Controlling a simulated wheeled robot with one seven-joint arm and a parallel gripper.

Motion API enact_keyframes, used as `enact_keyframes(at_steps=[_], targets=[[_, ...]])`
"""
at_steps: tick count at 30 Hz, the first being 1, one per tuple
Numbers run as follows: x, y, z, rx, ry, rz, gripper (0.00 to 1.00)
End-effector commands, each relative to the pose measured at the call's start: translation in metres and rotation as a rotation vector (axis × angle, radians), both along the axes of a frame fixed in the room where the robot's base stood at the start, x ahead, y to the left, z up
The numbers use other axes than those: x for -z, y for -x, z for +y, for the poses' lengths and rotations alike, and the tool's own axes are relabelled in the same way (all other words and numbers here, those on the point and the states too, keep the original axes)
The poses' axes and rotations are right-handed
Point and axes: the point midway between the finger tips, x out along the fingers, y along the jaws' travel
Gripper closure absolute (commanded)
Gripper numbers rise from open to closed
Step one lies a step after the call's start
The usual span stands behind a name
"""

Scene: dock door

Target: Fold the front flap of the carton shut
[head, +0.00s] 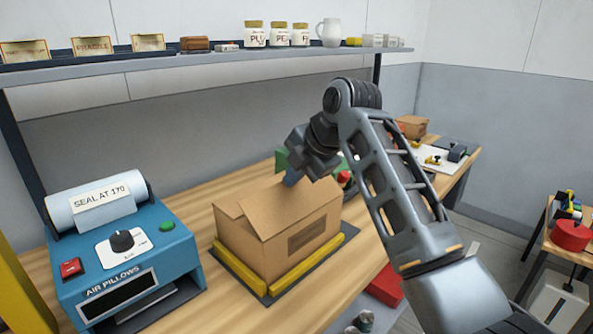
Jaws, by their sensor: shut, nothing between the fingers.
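The brown cardboard carton (262,243) sits on the bench with a printed dark patch on its front right side. A broad top flap (272,208) lies about flat over the top on the near side. Another flap (230,206) shows at the left end, its edge sticking out past the carton wall. My gripper (292,179) is shut and empty, pointing down at the far right part of the carton top. I cannot tell whether its tips touch the cardboard. The far side of the carton top is partly hidden behind my gripper and arm.
Yellow rails (318,258) on a dark mat border the carton's base. A blue air-pillow machine (128,250) stands close on the left. Green and red items stand behind my gripper. A shelf (210,62) with jars and a jug spans above. A red bin (386,287) is below the bench edge.

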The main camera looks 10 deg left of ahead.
Motion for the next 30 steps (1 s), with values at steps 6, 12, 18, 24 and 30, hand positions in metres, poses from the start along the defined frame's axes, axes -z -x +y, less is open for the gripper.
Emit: enact_keyframes(at_steps=[6,12,18,24,30], targets=[[0.000,0.000,0.000,0.000,0.000,0.000,1.00],[0.002,-0.003,0.003,0.001,0.000,-0.001,1.00],[0.009,-0.008,0.009,0.001,0.001,-0.001,1.00],[0.018,-0.012,0.014,0.001,0.001,0.000,1.00],[0.026,-0.015,0.017,0.001,0.001,0.000,1.00]])
